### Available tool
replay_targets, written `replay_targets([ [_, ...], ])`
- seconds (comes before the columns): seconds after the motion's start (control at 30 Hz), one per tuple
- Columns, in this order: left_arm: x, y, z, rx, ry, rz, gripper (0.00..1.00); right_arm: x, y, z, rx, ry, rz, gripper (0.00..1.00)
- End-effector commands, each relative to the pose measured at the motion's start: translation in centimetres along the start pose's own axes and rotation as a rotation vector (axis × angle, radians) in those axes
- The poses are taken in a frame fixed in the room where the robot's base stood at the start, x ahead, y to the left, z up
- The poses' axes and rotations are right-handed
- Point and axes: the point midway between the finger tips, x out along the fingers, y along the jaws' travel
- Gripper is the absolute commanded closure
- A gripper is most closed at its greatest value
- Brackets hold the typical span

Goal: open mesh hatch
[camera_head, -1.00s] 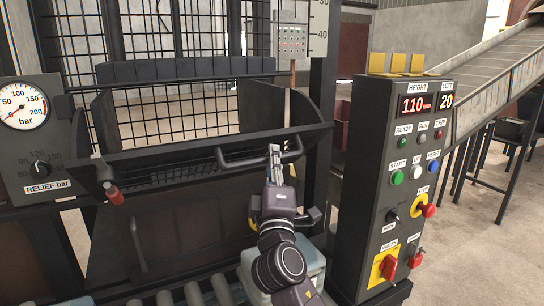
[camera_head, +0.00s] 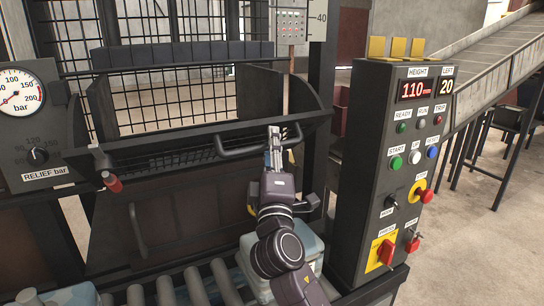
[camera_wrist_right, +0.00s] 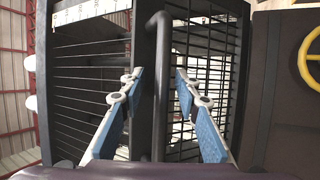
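The mesh hatch (camera_head: 170,157) is a dark framed grid panel across the front of the machine, with a dark bar handle (camera_head: 228,151) along it. In the head view my right gripper (camera_head: 274,133) is at the right part of this handle and covers some of it. In the right wrist view my gripper (camera_wrist_right: 156,80) is open, its blue-padded fingers apart on either side of the handle bar (camera_wrist_right: 160,100). I see gaps between the bar and both fingers; whether either touches it farther in is unclear. My left gripper is not in view.
A control box (camera_head: 390,170) with buttons and a red display stands close to the right of my arm. Rollers (camera_head: 195,284) and a pale blue-grey box (camera_head: 255,250) lie below. A pressure gauge (camera_head: 17,93) is at the left.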

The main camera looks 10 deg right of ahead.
Motion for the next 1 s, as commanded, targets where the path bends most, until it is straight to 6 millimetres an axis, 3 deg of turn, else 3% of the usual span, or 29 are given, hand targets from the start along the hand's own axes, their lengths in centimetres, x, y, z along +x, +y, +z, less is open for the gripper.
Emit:
replay_targets([
  [0.6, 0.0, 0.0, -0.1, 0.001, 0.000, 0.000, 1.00, -10.5, -0.2, 0.0, 0.001, -0.001, -0.005, 0.70],
  [1.0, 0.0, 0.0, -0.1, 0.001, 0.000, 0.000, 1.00, -11.7, -0.1, 0.0, 0.000, -0.001, -0.003, 0.70],
])
